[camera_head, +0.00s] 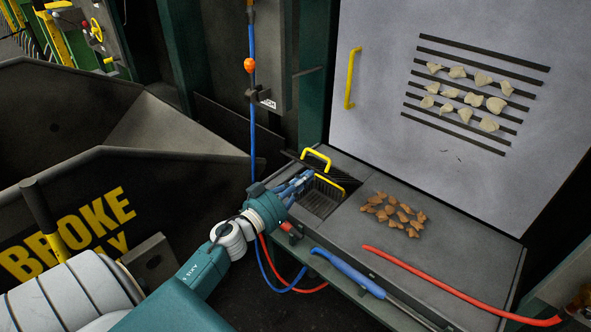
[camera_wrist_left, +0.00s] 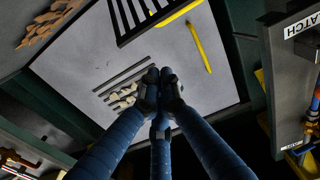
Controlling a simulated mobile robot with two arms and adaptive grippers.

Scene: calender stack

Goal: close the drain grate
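The drain grate is a dark slatted plate with a yellow handle (camera_head: 316,158). It stands raised at the back of a dark rectangular drain opening (camera_head: 318,198) in the grey bench top. In the left wrist view the grate's black bars (camera_wrist_left: 146,18) show at the top, with part of a yellow handle beside them. My left gripper (camera_head: 303,178) is over the left edge of the opening, close to the grate. In the left wrist view its blue fingers (camera_wrist_left: 160,90) come together at the tips, with nothing seen between them. Contact with the grate cannot be told. My right gripper is out of view.
Brown chips (camera_head: 395,214) lie on the bench right of the opening. A pale upright panel (camera_head: 375,120) with slots, pale chips and a yellow handle (camera_head: 351,78) stands behind. A dark BROKE bin (camera_head: 190,180) is left.

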